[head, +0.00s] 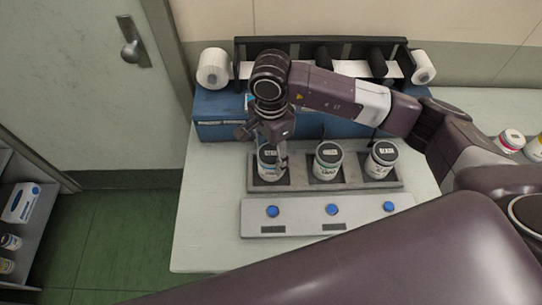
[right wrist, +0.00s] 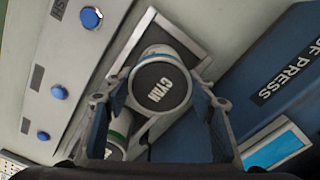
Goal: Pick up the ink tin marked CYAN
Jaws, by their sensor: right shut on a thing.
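The ink tin marked CYAN (right wrist: 160,88) shows its dark lid between the two fingers of my right gripper (right wrist: 165,110) in the right wrist view. In the head view this tin (head: 268,170) is at the left slot of the grey tray (head: 393,185), upright, with my right gripper (head: 270,153) over it from above. The right gripper is shut on it. I cannot tell whether its base is clear of the slot. A middle tin (head: 327,161) and a right tin (head: 381,160) stand in the other slots. My left gripper is not in view.
A grey panel with blue buttons (head: 300,229) lies in front of the tray. The blue press body (head: 212,120) stands behind it, with white rolls (head: 213,69) at its ends. More tins (head: 510,141) stand at the far right. The table's left front (head: 205,235) is clear.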

